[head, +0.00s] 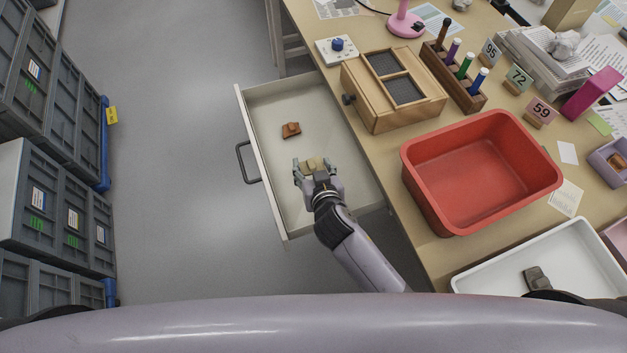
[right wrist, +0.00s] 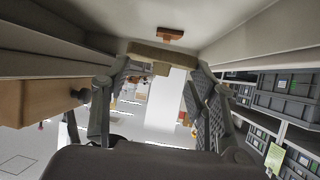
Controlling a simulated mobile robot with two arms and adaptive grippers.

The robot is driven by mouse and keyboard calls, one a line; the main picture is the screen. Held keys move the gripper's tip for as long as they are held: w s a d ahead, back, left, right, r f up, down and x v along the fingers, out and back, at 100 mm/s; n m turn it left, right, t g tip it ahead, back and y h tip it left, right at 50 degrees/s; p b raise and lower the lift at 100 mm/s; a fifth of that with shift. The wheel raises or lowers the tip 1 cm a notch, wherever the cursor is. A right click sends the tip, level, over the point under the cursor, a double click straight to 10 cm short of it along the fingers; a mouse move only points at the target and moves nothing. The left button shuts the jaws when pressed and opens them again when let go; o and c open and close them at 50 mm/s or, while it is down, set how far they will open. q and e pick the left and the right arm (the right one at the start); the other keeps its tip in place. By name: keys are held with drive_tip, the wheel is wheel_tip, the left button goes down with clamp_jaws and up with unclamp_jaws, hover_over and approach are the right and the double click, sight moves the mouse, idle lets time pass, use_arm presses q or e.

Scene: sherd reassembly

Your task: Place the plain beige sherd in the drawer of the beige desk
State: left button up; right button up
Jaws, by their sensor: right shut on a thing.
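The plain beige sherd (head: 313,162) is between the fingers of my right gripper (head: 314,170), which is shut on it. The right wrist view also shows the beige sherd (right wrist: 162,55) across the fingertips. The desk's drawer (head: 345,150) is pulled open, and my right gripper is over its inside. A brown sherd (head: 291,130) lies on the drawer floor, a little beyond the gripper and to its left; it also shows in the right wrist view (right wrist: 170,33). The beige desk (head: 405,215) stands to the right. My left gripper is not in view.
A red bin (head: 480,170), a wooden box (head: 395,95) and a marker holder (head: 455,75) stand on the desk. A white tray (head: 500,265) holds a dark grey sherd (head: 537,278). Grey crates (head: 50,205) line the left side. The floor between is clear.

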wheel_tip(320, 180, down, 3)
drive_tip(key=shift+f, duration=0.15)
drive_tip(key=shift+f+b, duration=0.8)
drive_tip(key=shift+f, duration=1.25)
drive_tip(key=shift+f, duration=0.1)
drive_tip(key=o, duration=1.2)
drive_tip(key=shift+c, duration=0.2)
drive_tip(key=shift+r, duration=0.2)
drive_tip(key=v, duration=1.2)
drive_tip(key=shift+f+p, duration=0.1)
drive_tip(key=shift+p, duration=0.2)
